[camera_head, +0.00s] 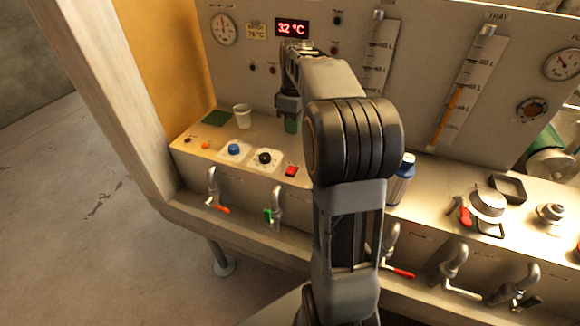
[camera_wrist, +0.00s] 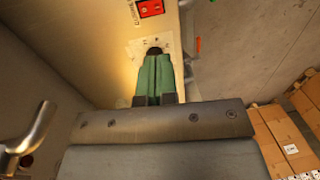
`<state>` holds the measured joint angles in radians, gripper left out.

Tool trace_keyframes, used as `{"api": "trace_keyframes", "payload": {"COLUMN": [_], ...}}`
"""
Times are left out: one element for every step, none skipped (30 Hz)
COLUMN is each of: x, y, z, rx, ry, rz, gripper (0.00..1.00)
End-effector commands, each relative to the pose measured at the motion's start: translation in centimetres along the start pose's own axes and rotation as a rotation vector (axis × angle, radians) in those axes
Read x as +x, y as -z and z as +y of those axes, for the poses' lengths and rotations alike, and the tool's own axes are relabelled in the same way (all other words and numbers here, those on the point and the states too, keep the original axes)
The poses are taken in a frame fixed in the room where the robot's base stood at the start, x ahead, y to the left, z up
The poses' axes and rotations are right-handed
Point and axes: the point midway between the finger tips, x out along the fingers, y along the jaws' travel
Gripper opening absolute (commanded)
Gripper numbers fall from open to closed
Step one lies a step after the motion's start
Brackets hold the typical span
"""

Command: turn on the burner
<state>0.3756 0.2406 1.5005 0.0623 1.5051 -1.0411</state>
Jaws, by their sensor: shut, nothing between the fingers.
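A red rocker switch (camera_head: 291,170) is set in the front control panel in the head view. It shows at the top of the wrist view (camera_wrist: 150,8), beside a label too small to read. A black knob (camera_head: 265,158) on a white plate is left of the switch. The knob also shows just beyond my fingertips in the wrist view (camera_wrist: 154,50). My gripper (camera_head: 291,125) has green fingers, closed together and empty, above the panel behind the switch. In the wrist view my gripper (camera_wrist: 154,58) lines up with the knob; I cannot tell whether they touch.
A blue knob (camera_head: 234,149) and a pale cup (camera_head: 242,116) are to the left. A red display (camera_head: 292,28) reads 32 °C. Valve taps (camera_head: 277,206) line the front edge. A blue-capped bottle (camera_head: 402,178) stands right of my arm. Cardboard boxes (camera_wrist: 285,135) are on the floor.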

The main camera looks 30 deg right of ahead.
Motion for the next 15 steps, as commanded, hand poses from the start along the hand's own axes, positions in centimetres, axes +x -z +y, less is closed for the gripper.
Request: {"api": "trace_keyframes", "payload": {"x": [0.1,0.2,0.4,0.6,0.8,1.3,1.7,2.2,2.9,3.4,4.0,4.8,5.4,6.0,6.7], "y": [0.0,0.0,0.0,0.0,0.0,0.0,0.0,0.0,0.0,0.0,0.0,0.0,0.0,0.0,0.0], "z": [0.0,0.0,0.0,0.0,0.0,0.0,0.0,0.0,-0.1,-0.1,0.0,-0.1,-0.1,-0.1,-0.1], "rx": [0.0,0.0,0.0,0.0,0.0,0.0,0.0,0.0,0.0,0.0,0.0,-0.001,-0.001,-0.001,-0.001], "ry": [0.0,0.001,0.001,0.001,0.002,0.002,0.002,0.003,0.003,0.004,0.004,0.004,0.004,0.004,0.005], "rz": [0.0,0.0,-0.001,-0.001,-0.001,-0.002,-0.001,-0.002,-0.002,-0.003,-0.002,-0.003,-0.003,-0.003,-0.003], "gripper": [0.0,0.0,0.0,0.0,0.0,0.0,0.0,0.0,0.0,0.0,0.0,0.0,0.0,0.0,0.0]}}
